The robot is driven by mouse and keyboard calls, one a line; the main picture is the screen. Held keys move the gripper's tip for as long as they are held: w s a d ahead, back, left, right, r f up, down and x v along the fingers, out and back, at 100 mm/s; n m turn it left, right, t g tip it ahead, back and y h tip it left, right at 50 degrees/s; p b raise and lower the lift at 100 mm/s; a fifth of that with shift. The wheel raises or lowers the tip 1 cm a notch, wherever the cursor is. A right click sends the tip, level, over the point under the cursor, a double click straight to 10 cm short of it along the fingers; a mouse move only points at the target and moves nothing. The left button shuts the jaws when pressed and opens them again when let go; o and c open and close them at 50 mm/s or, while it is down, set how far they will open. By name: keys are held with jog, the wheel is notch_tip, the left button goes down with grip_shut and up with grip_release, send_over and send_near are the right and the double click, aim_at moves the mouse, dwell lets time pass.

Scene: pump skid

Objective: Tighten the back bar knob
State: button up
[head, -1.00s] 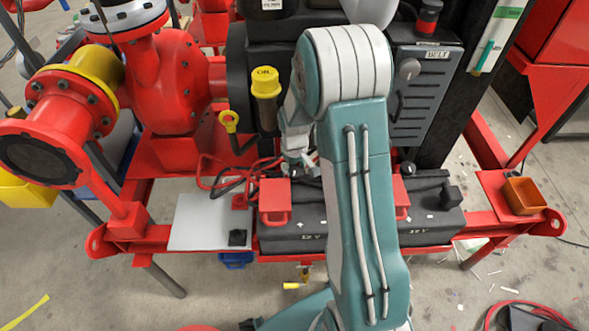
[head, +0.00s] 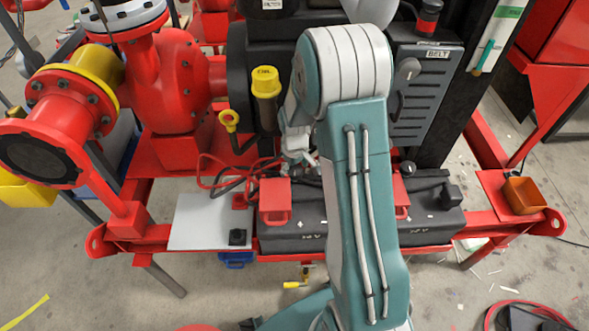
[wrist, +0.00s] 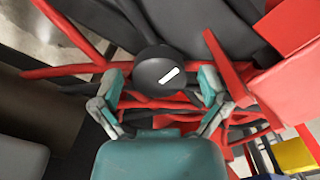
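In the wrist view a round black knob (wrist: 158,70) with a white slanted mark on its face sits between my two fingers. My gripper (wrist: 160,82) is open, one finger on each side of the knob, with a small gap visible on both sides. In the head view my gripper (head: 299,160) is low over the back edge of the black battery (head: 300,238), partly behind my own arm. The knob between the fingers cannot be made out there. Another small black knob (head: 407,168) shows to the right of my arm.
Red cables (head: 213,170) and red terminal covers (head: 275,200) lie close by the gripper. A yellow-capped filler tube (head: 265,85) stands just behind it on the left. A grey plate (head: 200,222) is left of the battery, an orange bin (head: 523,195) far right.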

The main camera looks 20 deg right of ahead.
aim_at(294, 170)
jog(key=shift+r, duration=0.1)
notch_tip(294, 170, up, 12)
dwell(0.6)
jog(key=shift+w, duration=0.1)
jog(key=s+a+r+m+t, duration=0.25)
jog(key=s+a+r, duration=0.35)
jog(key=s+r, duration=0.55)
jog(key=s+a+r+t, duration=0.1)
jog(key=s+r, duration=0.1)
jog(key=s, duration=0.3)
jog(key=s+a+r+m+t, duration=0.1)
jog(key=s+a+r+t, duration=0.1)
jog(key=s, duration=0.4)
jog(key=shift+a+r, duration=0.2)
jog(key=shift+r, duration=0.15)
